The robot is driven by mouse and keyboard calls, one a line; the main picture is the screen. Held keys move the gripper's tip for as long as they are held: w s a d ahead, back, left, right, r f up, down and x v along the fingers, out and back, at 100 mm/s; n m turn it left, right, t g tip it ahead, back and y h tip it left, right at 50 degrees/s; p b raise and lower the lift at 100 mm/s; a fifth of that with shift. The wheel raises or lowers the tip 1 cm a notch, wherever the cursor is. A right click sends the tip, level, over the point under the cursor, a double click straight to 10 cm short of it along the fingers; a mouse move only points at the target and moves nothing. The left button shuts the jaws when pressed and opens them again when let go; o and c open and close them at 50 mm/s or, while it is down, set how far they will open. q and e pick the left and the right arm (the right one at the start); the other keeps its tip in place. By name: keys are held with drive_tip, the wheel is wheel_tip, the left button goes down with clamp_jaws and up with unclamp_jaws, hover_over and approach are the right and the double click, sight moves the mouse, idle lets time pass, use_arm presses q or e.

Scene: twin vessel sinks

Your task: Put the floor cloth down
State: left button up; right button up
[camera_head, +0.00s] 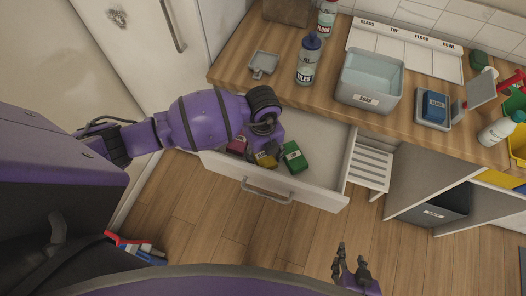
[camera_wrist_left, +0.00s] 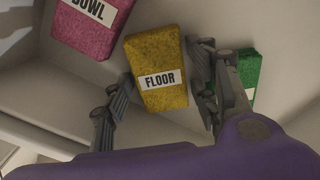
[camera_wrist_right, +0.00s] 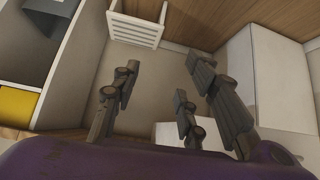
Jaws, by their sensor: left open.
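The floor cloth (camera_wrist_left: 158,72) is a yellow block with a FLOOR label. It lies in the open drawer (camera_head: 325,193) and shows in the head view partly hidden by my left gripper (camera_head: 264,150). In the left wrist view, my left gripper (camera_wrist_left: 160,95) is open, with one finger on each side of the yellow cloth; I cannot tell whether they touch it. A labelled mat (camera_head: 443,63) with GLASS, TOP, FLOOR and BOWL spaces lies at the back of the counter. My right gripper (camera_head: 352,265) is open and empty, low over the floor; it also shows in the right wrist view (camera_wrist_right: 160,90).
A pink BOWL cloth (camera_wrist_left: 92,22) and a green cloth (camera_head: 294,157) flank the yellow one. A SOAK tub (camera_head: 367,97), a TILES bottle (camera_head: 309,65) and a small grey tray (camera_head: 263,62) stand on the counter. A cupboard door stands open at right.

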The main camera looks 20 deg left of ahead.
sight(263, 154)
use_arm(q)
drive_tip(key=shift+r, duration=0.4)
wheel_tip(263, 154, up, 12)
drive_tip(key=p, duration=0.1)
drive_tip(key=shift+f, duration=0.2)
